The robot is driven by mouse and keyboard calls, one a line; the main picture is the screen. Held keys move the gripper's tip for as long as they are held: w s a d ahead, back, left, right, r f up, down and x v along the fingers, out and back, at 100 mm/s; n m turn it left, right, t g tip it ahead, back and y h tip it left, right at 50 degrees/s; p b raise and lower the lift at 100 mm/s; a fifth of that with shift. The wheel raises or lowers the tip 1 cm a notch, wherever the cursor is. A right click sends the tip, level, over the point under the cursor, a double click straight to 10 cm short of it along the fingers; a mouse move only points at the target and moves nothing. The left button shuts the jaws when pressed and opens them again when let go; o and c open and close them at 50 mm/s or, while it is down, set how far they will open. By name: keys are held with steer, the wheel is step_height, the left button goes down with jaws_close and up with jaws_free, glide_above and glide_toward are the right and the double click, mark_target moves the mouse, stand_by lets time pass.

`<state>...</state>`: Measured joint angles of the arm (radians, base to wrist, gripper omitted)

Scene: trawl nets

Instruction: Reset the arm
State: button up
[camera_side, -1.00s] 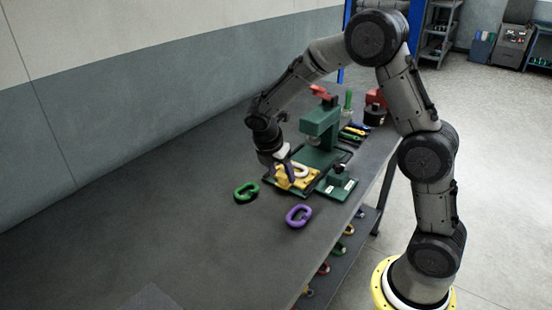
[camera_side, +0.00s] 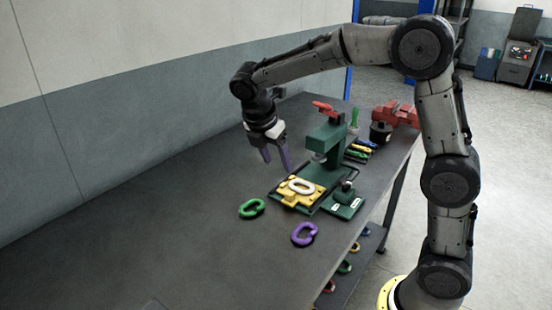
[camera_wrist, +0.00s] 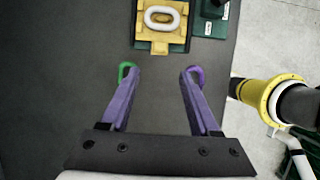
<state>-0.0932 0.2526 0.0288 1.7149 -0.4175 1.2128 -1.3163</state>
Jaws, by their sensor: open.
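My gripper (camera_side: 276,158) is open and empty, raised above the bench with its purple fingers pointing down. It stands left of the green press (camera_side: 326,145). In the wrist view the gripper (camera_wrist: 157,85) shows its two fingers spread wide, with nothing between them. A white link (camera_side: 301,187) lies on the yellow fixture (camera_side: 289,197) at the foot of the press; the wrist view shows this link (camera_wrist: 162,17) too. A green link (camera_side: 252,208) and a purple link (camera_side: 304,234) lie on the bench, each with a gap in its ring. Both are partly hidden by the fingers in the wrist view.
The dark bench (camera_side: 190,240) is clear at the left and front. A small green block with a knob (camera_side: 345,200) stands beside the fixture. Several coloured tools (camera_side: 360,150), a black cylinder (camera_side: 380,132) and a red vise (camera_side: 397,114) are behind. More links lie on a lower shelf.

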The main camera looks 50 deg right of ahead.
steer(key=s+r+m+t+y, duration=0.1)
steer(key=s+r+m+t, duration=0.25)
steer(key=s+r, duration=0.7)
steer(key=s+a+f+m+t+y, duration=0.1)
steer(key=s+a+f+m, duration=0.1)
steer(key=s+f+m, duration=0.2)
steer(key=s+a+f+m+t+y, duration=0.1)
steer(key=s+f+m, duration=0.3)
steer(key=s+m, duration=0.5)
steer(key=shift+a+f+m+y, duration=0.2)
steer(key=shift+a+m+y, duration=0.55)
steer(key=shift+a, duration=0.1)
